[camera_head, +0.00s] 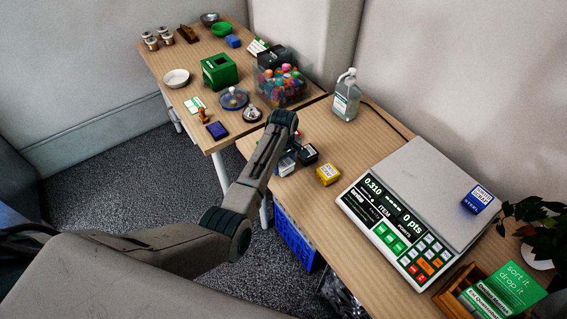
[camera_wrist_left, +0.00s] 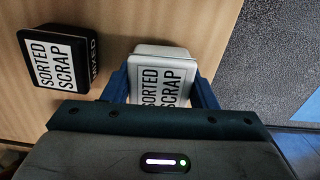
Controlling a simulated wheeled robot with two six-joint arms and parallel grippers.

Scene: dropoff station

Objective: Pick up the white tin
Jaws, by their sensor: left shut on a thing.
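The white tin (camera_wrist_left: 163,72) with a "SORTED SCRAP" label sits between the blue fingers of my left gripper (camera_wrist_left: 162,92) in the left wrist view. The fingers are shut on its two sides. The gripper body hides the near part of the tin. In the head view my left gripper (camera_head: 288,150) reaches down at the left edge of the near table, and the white tin (camera_head: 286,167) shows only in part below it. I cannot tell whether the tin is clear of the table.
A black tin (camera_wrist_left: 57,60) stands beside it; the head view shows it too (camera_head: 308,154). A yellow tin (camera_head: 328,174) is close by on the table (camera_head: 295,203). A scale (camera_head: 420,205) carries a blue tin (camera_head: 478,199). A clear bottle (camera_head: 346,98) stands behind.

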